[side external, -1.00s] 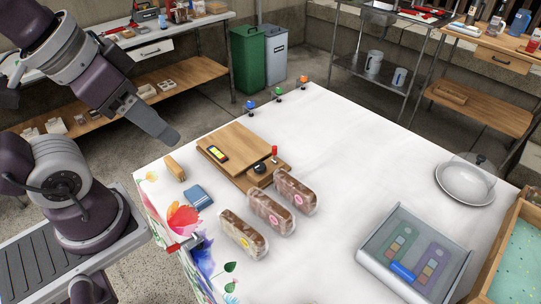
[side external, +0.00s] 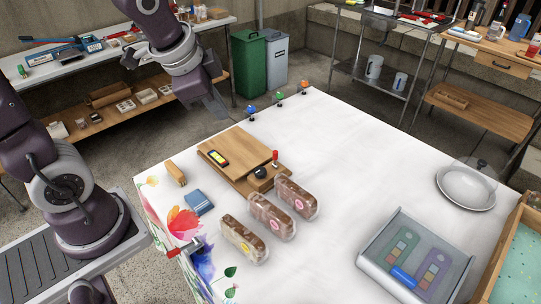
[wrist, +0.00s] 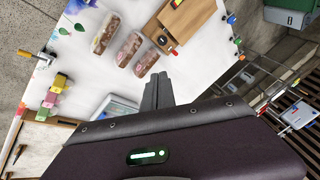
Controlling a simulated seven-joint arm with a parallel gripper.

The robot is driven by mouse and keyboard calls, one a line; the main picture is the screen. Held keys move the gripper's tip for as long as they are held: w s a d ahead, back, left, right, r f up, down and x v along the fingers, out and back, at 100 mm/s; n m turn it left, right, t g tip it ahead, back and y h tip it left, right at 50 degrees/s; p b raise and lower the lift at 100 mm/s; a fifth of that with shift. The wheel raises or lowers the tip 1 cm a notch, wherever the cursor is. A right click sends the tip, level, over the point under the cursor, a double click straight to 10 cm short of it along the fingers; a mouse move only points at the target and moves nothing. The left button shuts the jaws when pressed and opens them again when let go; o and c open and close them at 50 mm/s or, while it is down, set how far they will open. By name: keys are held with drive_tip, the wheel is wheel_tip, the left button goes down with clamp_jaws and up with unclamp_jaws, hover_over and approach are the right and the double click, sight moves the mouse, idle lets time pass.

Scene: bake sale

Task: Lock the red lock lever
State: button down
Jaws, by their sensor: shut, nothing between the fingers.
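My gripper (side external: 219,107) is shut and empty, held off the table's far left side, apart from both levers. Its closed fingers point over the table in the wrist view (wrist: 158,88).
Blue (side external: 251,109), green (side external: 279,97) and orange-red (side external: 304,89) knobs line the table's back edge. A clear-lidded case (side external: 370,273) and a plate (side external: 465,188) are at right. The table's centre right is clear.

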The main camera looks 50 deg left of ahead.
sight(275, 159)
drive_tip(key=w+a+f+m, duration=0.1)
drive_tip(key=w+f+m, duration=0.3)
drive_tip(key=f, duration=0.4)
drive_tip(key=w+a+f+m, duration=0.2)
drive_tip(key=w+f+m, duration=0.3)
drive_tip(key=f, duration=0.4)
drive_tip(key=shift+w+a+f+g, duration=0.2)
drive_tip(key=shift+w+a+g, duration=0.1)
drive_tip(key=shift+w, duration=0.2)
drive_tip(key=x, duration=0.9)
drive_tip(key=shift+s+d+f, duration=0.1)
drive_tip(key=shift+d+f, duration=0.05)
drive_tip(key=w, duration=0.3)
drive_tip(key=shift+w+a+f, duration=0.25)
drive_tip(key=shift+a+f, duration=0.1)
drive_tip(key=shift+w, duration=0.45)
